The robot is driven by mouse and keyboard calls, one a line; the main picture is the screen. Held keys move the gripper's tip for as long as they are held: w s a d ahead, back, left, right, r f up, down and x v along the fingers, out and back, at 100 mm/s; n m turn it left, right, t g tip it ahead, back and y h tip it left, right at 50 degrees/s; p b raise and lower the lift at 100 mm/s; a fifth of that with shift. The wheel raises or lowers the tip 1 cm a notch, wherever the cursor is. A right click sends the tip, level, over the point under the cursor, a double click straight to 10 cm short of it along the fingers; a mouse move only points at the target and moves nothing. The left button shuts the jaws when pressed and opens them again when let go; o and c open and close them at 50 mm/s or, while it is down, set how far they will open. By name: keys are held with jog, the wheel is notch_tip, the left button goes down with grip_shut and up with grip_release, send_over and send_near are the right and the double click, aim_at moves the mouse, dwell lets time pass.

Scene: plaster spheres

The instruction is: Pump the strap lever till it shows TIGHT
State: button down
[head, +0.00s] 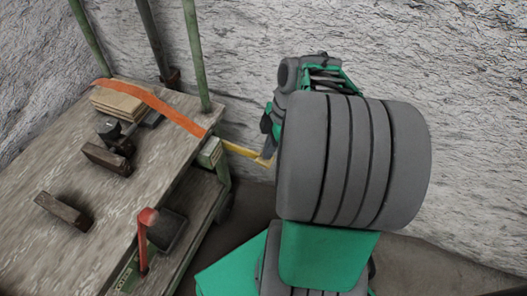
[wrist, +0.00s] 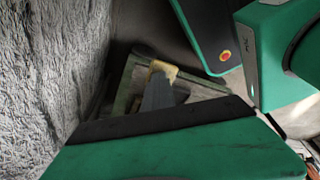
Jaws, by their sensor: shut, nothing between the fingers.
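An orange strap (head: 150,100) runs over a stack of boards (head: 118,103) and down to the cart's right edge. A small pale green housing (head: 210,152) sits there. A yellow lever (head: 240,151) sticks out from it to the right, roughly level. My gripper (head: 267,126) is shut and empty near the lever's outer end, mostly hidden by my arm in the head view. In the wrist view the grey fingers (wrist: 158,92) overlap the yellow lever end (wrist: 163,69). I cannot tell whether they touch. No TIGHT marking is readable.
The wooden cart top (head: 85,170) carries dark blocks (head: 106,158) and (head: 64,208) and a small dark device. A red-handled lever (head: 147,222) stands at the cart's front edge. Green posts (head: 196,55) rise behind. A rough grey wall (head: 255,60) closes the back.

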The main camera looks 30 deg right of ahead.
jog(key=d, duration=0.1)
jog(key=s+d+r, duration=0.1)
jog(key=shift+d, duration=0.4)
jog(key=shift+r+p, duration=0.1)
jog(key=shift+p, duration=0.2)
jog(key=p+v, duration=0.3)
jog(key=v, duration=0.4)
jog(key=shift+d+r, duration=0.15)
jog(key=shift+r, duration=0.2)
